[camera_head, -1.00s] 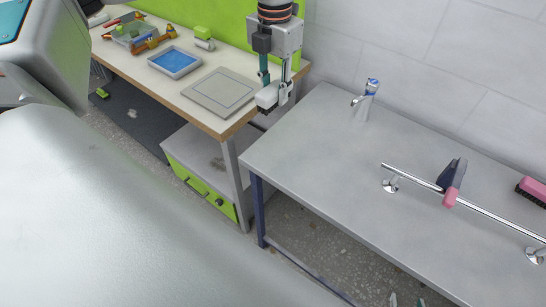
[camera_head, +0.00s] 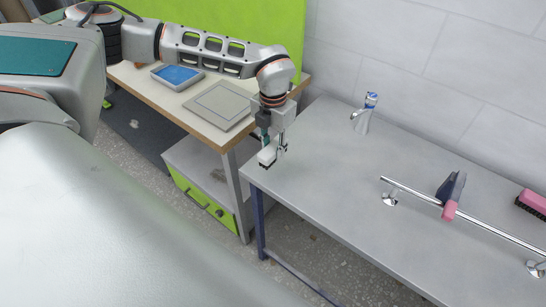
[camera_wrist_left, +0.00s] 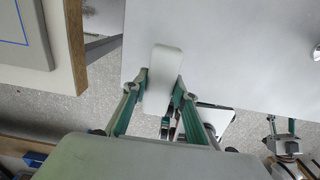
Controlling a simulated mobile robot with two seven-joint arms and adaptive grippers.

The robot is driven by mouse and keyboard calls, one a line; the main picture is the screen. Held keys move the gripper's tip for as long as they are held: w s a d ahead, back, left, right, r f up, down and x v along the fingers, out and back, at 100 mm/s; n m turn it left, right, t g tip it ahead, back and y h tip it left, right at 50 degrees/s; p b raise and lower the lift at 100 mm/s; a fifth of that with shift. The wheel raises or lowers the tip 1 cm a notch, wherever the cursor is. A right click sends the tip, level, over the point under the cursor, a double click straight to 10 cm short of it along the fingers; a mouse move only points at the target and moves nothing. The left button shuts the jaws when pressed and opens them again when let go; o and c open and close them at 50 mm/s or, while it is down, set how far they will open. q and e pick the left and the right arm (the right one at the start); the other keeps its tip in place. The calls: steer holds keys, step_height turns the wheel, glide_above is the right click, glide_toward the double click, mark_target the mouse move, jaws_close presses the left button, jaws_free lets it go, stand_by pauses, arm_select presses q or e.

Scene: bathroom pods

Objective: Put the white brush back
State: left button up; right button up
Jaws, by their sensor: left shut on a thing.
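The white brush (camera_head: 267,156) is a small pale block with a dark underside. My left gripper (camera_head: 272,147) is shut on it and holds it near the left corner of the grey counter (camera_head: 300,185). In the left wrist view the brush (camera_wrist_left: 164,66) shows as a white rounded bar between the teal fingers of my left gripper (camera_wrist_left: 160,88). The counter lies behind it there. I cannot tell how high the brush is above the counter. A small grey and dark mechanism at the lower right of the wrist view may be my right gripper (camera_wrist_left: 281,128); its jaws are unclear.
A tap (camera_head: 364,115) stands at the counter's back. A chrome rail (camera_head: 490,226) carries a dark and pink item (camera_head: 451,195). A pink brush (camera_head: 533,203) lies at the right. The wooden desk on the left holds a grey pad (camera_head: 216,105) and blue tray (camera_head: 177,75).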

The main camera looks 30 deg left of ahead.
mark_target(273, 159)
arm_select(q)
step_height(273, 159, down, 4)
steer(key=shift+f, duration=0.15)
stand_by(0.3)
steer(key=shift+f, duration=0.15)
steer(key=o, duration=1.1)
steer(key=shift+c, duration=0.2)
